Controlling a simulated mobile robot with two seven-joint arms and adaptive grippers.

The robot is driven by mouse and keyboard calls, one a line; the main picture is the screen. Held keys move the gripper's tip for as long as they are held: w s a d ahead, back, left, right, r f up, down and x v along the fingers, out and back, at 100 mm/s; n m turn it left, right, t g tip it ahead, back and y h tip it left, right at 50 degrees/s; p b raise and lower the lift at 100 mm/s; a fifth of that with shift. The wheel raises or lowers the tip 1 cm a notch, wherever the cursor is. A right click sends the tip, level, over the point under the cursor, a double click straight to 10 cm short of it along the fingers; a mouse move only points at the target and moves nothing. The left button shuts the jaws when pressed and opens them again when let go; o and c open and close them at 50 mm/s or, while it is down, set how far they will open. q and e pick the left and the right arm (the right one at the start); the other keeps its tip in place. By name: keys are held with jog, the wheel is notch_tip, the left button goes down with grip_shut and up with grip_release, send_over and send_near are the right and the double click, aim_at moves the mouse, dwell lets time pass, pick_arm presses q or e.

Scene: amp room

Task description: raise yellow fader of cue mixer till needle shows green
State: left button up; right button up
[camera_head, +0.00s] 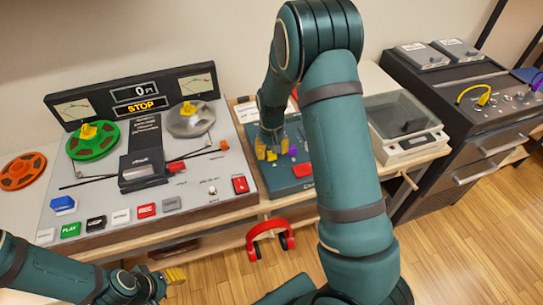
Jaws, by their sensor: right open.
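The cue mixer (284,184) is a teal panel on the bench, partly covered by my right arm. Its purple fader cap (293,151) and red cap (302,169) show beside my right gripper. My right gripper (271,150) is open, pointing down over the mixer's left part. Its yellow fingertips hide or blend with the yellow fader, so I cannot tell the fader's height or whether they touch. No needle of the mixer shows; my arm covers its right part. My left gripper (175,275) is low at the bottom left, away from the mixer; its jaws are unclear.
A tape machine (225,185) with green and grey reels, two needle meters and a STOP display stands left of the mixer. Red headphones (270,236) hang at the bench's front edge. A dark cabinet (470,130) stands far right.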

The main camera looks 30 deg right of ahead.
jog(key=shift+f, duration=0.7)
jog(key=shift+c, duration=0.3)
grip_shut()
